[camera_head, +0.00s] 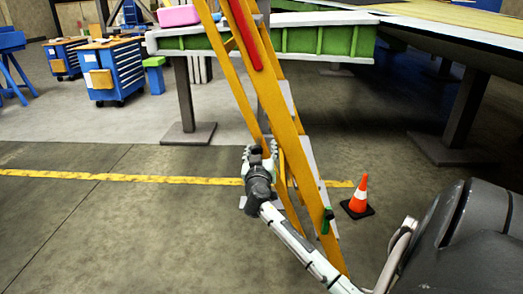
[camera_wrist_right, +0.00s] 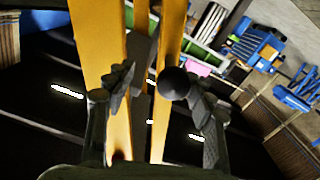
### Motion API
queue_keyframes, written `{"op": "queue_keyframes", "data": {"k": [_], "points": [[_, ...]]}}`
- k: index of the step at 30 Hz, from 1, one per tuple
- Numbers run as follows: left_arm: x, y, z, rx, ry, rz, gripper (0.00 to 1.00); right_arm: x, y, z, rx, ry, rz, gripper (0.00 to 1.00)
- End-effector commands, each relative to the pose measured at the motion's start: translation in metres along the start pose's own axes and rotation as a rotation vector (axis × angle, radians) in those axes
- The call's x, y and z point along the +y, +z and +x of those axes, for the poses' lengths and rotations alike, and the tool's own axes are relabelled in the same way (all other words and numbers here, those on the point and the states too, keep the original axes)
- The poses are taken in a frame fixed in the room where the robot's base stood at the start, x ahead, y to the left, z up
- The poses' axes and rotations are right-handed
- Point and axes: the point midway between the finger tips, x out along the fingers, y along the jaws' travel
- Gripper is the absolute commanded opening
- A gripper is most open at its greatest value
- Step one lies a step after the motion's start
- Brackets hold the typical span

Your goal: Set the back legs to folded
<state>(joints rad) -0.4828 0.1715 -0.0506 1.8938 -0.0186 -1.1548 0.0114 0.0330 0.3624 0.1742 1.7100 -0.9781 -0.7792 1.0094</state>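A tall yellow-orange stepladder (camera_head: 262,85) leans across the middle of the head view, with its top cut off. Its wide front rail has a red strip, and thinner back legs (camera_head: 232,70) show at the left. My right gripper (camera_head: 261,152) is at the lower part of the ladder, close to the back legs. In the right wrist view its two fingers (camera_wrist_right: 155,85) are apart, with yellow rails (camera_wrist_right: 160,110) behind and between them. A dark round knob (camera_wrist_right: 173,83) shows near the right finger; I cannot tell what it belongs to. I see no contact clearly. My left gripper is not recognizable.
An orange-and-white cone (camera_head: 359,194) stands right of the ladder's foot. A green-and-white wing jig (camera_head: 300,40) on grey posts stands behind. Blue tool cabinets (camera_head: 112,72) are at the back left. The floor at the left is clear, crossed by a yellow line (camera_head: 120,177).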

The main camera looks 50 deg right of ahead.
Motion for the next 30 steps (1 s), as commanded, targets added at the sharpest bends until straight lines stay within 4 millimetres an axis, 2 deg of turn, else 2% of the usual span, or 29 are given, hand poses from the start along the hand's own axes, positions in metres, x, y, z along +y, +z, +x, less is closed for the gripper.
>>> {"op": "queue_keyframes", "data": {"k": [5, 8, 21, 25, 30], "points": [[-0.002, -0.001, -0.001, 0.003, -0.002, -0.001, 0.67, 0.001, -0.001, -0.002, 0.002, 0.001, 0.002, 0.51], [-0.001, -0.001, -0.001, 0.002, -0.002, -0.001, 0.67, 0.000, 0.000, -0.011, 0.000, 0.000, 0.001, 0.51], [-0.001, -0.001, -0.001, 0.001, -0.001, 0.000, 0.67, 0.001, 0.002, -0.098, -0.004, 0.000, 0.002, 0.51], [-0.001, -0.001, 0.000, 0.001, -0.001, 0.000, 0.67, 0.000, 0.001, -0.113, -0.003, 0.000, 0.001, 0.51], [-0.001, 0.000, 0.000, 0.001, -0.001, 0.000, 0.67, 0.001, 0.000, -0.120, 0.000, 0.001, -0.001, 0.51]]}}
